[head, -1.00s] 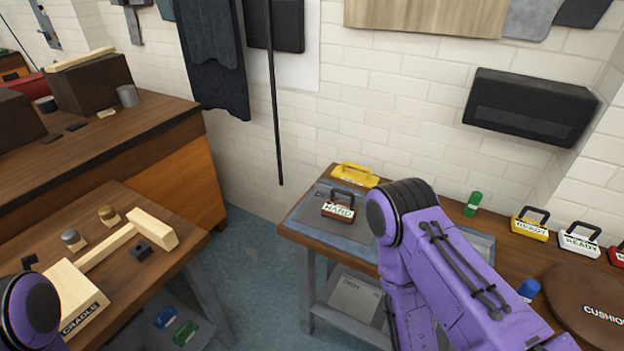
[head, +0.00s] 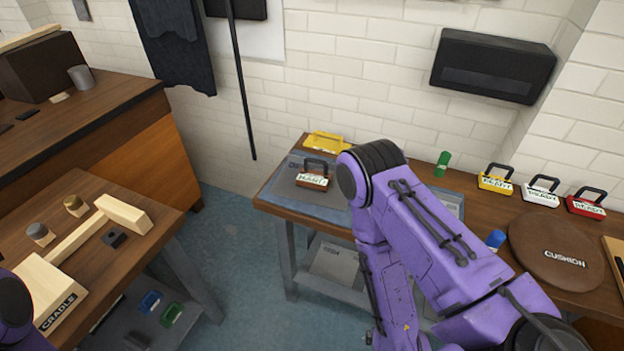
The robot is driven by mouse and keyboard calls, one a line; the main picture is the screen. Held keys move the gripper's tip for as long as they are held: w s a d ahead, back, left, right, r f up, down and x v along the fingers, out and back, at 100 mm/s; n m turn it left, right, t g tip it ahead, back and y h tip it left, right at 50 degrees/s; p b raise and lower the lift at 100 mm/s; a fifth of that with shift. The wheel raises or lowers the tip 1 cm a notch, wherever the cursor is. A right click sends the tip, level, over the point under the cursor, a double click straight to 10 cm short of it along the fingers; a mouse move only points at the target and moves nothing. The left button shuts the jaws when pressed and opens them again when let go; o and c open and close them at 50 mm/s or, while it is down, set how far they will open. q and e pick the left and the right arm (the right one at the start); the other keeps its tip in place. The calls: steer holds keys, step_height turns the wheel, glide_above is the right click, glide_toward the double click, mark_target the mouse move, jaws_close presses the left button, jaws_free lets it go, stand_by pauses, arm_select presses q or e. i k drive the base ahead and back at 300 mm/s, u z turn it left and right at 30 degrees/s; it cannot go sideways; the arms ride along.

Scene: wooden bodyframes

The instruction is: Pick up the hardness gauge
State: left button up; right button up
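The hardness gauge (head: 313,181) is a small brown block with a dark handle and a white label reading HARD. It sits upright on a grey mat on the wooden bench against the wall, left of my raised purple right arm in the head view. Nothing is touching it. My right arm's bend stands just right of the gauge in the picture and covers part of the mat. Neither gripper can be made out; only a bit of my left arm shows at the lower left edge.
A yellow handled tool (head: 326,142) lies behind the gauge. Blue floor lies between.

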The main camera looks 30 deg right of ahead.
mark_target(321, 181)
steer(key=z, duration=1.7)
steer(key=k, duration=1.3)
steer(key=u, duration=0.65)
steer(key=i, duration=1.1)
steer(key=z, duration=0.4)
